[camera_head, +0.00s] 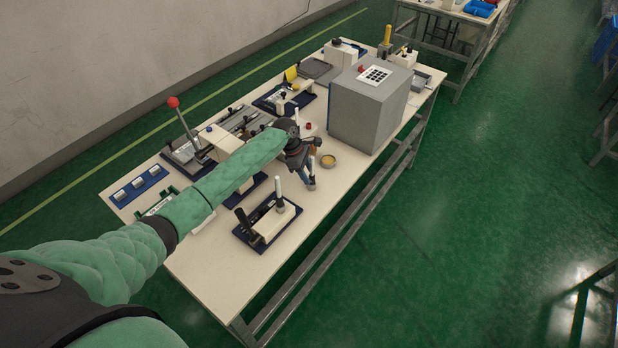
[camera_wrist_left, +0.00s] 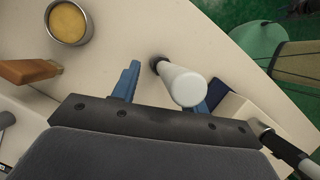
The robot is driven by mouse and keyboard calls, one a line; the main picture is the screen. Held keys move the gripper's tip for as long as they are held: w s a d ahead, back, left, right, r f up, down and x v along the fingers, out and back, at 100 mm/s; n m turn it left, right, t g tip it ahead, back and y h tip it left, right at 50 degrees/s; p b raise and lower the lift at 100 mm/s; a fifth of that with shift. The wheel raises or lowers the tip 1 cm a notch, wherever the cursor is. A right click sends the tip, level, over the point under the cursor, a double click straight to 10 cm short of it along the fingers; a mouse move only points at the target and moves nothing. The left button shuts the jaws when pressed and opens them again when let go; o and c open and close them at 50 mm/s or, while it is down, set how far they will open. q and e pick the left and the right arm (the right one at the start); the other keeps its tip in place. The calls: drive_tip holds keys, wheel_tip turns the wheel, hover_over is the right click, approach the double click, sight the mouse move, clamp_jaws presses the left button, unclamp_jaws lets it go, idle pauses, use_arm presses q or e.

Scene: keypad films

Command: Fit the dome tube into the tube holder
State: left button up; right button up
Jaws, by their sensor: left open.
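The dome tube (camera_wrist_left: 187,86), white with a rounded end and a dark far end, shows in the left wrist view between the blue fingers of my left gripper (camera_wrist_left: 168,84). The fingers are open on either side of it. In the head view my left gripper (camera_head: 307,178) is low over the table, and the tube is hard to make out there. A white block on a dark blue base, likely the tube holder (camera_head: 276,222), stands nearer the camera with dark upright pieces at it. Its edge shows at the right of the left wrist view (camera_wrist_left: 236,108). My right gripper is out of view.
A round metal dish with yellow contents (camera_head: 328,161) is beside my left gripper. A large grey box (camera_head: 368,108) stands behind it on the table (camera_head: 222,268). Several fixtures and a red-knobbed lever (camera_head: 173,103) fill the left side. The table's front right strip is bare.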

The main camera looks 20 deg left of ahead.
use_arm(q)
drive_tip(key=shift+b+v, duration=1.05)
drive_tip(key=shift+v, duration=1.8)
